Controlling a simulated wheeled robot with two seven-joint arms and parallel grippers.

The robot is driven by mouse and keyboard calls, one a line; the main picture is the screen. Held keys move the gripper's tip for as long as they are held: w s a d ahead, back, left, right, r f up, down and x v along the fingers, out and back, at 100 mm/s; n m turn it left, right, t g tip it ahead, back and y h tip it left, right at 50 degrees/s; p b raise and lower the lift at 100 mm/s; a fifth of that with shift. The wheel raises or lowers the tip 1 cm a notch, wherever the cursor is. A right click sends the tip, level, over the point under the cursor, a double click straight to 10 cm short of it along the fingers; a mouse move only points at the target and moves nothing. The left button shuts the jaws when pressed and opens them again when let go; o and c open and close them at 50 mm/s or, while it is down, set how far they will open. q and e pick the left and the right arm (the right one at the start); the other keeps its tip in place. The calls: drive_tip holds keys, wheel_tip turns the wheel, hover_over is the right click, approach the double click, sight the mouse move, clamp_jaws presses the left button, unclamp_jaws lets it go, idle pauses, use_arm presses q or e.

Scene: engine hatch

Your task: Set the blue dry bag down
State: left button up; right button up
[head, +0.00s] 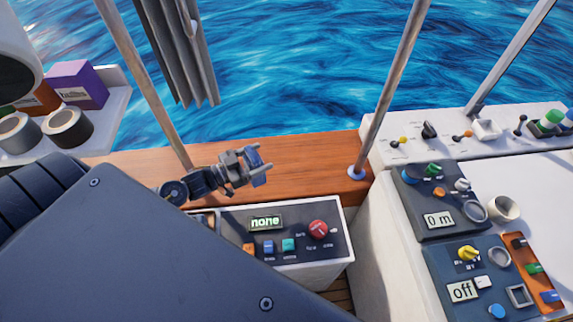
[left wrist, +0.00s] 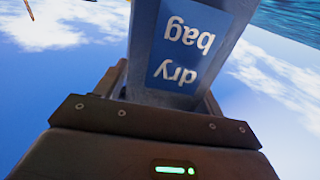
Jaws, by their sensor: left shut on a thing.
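The blue dry bag (left wrist: 188,45) fills the space between the jaws in the left wrist view, its "dry bag" label upside down. In the head view the bag (head: 257,162) is a small blue piece at the fingers. My left gripper (head: 259,171) is shut on it. In the head view the pair appears over the brown wooden ledge (head: 310,165), behind the small console. I cannot tell how far above the ledge the bag is. The underside of the bag is hidden. My right gripper is not in view.
A white console with a "none" display (head: 265,222) and a red button (head: 318,229) stands just below the gripper. A slanted pole (head: 393,85) meets the ledge at right. Control panels (head: 438,220) fill the right side. Tape rolls (head: 68,127) sit on a left shelf. Open water lies beyond.

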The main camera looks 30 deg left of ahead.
use_arm(q)
drive_tip(key=w+d+f+b, duration=0.1)
drive_tip(key=w+f+b, duration=0.7)
drive_tip(key=w+b, duration=0.2)
drive_tip(key=shift+w+d+b, duration=0.2)
drive_tip(key=shift+w+b, duration=0.15)
drive_tip(key=f+b, duration=0.4)
drive_tip(key=shift+w+d, duration=0.1)
drive_tip(key=shift+w, duration=0.3)
drive_tip(key=o, duration=0.8)
drive_tip(key=shift+f, duration=0.15)
drive_tip(key=o, duration=0.4)
